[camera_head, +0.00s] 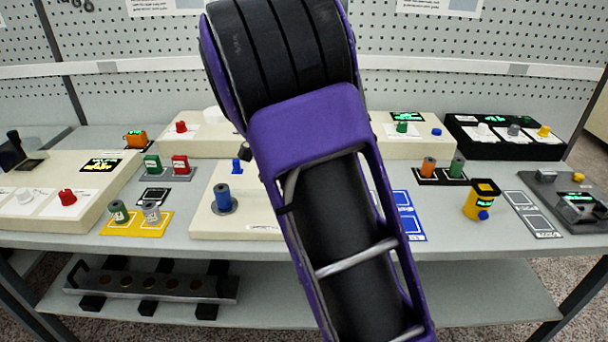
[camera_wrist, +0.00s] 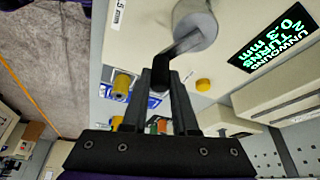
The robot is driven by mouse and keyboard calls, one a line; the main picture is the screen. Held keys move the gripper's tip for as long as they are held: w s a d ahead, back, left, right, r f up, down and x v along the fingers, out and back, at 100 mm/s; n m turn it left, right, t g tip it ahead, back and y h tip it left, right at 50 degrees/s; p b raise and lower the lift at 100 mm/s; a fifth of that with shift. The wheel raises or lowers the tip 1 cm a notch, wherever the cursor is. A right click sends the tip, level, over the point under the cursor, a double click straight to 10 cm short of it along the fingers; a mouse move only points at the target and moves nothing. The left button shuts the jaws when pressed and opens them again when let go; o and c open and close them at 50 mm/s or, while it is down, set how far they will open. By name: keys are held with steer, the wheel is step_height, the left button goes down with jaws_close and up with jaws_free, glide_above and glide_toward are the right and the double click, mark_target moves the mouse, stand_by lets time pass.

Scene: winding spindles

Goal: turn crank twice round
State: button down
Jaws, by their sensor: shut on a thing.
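In the wrist view a grey round hub (camera_wrist: 197,24) stands on a cream housing, with a dark crank arm (camera_wrist: 172,56) running from it to my fingers. My gripper (camera_wrist: 170,78) is shut on the crank's end; the grip itself is mostly hidden between the fingers. In the head view my purple arm hides the crank and my gripper.
Other cream consoles (camera_head: 110,165) stand at the left and back. A black console (camera_head: 505,134) is at the back right. Coloured spools, a yellow device (camera_head: 481,200) and flat cards lie nearby on the grey bench. A yellow knob (camera_wrist: 203,85) is close to my fingers.

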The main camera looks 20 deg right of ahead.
steer(key=shift+a, duration=0.1)
stand_by(0.3)
steer(key=c, duration=0.7)
jaws_free()
steer(key=p+v, duration=0.2)
steer(key=v, duration=1.5)
steer(key=shift+r, duration=0.25)
